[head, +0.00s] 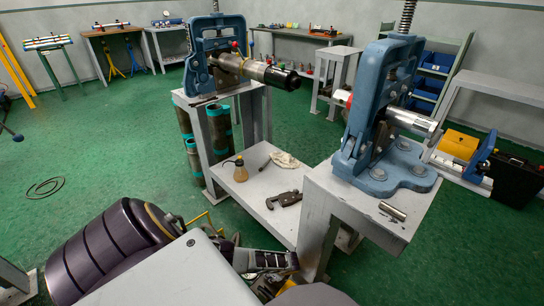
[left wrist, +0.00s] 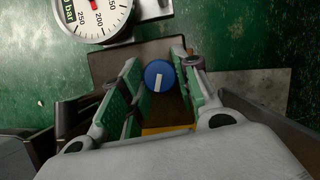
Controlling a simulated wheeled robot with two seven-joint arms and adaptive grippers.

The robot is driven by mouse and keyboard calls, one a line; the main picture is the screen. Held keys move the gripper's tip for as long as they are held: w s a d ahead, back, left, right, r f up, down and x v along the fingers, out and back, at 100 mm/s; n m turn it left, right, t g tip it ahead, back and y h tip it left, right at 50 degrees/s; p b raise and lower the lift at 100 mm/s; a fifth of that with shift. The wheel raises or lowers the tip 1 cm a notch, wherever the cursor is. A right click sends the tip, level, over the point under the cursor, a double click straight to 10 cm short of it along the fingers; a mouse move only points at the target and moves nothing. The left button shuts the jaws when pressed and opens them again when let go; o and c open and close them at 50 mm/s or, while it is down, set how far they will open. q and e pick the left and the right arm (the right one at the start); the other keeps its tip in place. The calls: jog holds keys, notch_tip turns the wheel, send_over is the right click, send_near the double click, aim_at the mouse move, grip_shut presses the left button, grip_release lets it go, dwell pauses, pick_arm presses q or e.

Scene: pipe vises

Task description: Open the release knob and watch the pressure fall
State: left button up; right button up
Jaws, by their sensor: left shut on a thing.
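The release knob (left wrist: 160,76) is blue with a white line on its face. It sits between the two green-padded fingers of my left gripper (left wrist: 157,66) in the left wrist view, and the gripper is shut on it. In the head view my left gripper (head: 268,262) is low in the middle, partly behind my own arm, and the knob cannot be made out there. My right gripper is not in view.
A blue pipe vise (head: 382,105) stands on the right bench (head: 335,200), with a short metal piece (head: 393,211) near it. Another blue vise (head: 198,60) clamps a dark pipe.

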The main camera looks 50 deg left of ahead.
pick_arm(q)
jog(key=shift+n+g, duration=0.3)
jog(key=shift+n, duration=0.5)
jog(key=o, duration=1)
jog(key=shift+w+d+r, duration=0.1)
jog(key=shift+r, duration=0.1)
jog(key=shift+v, duration=5.7)
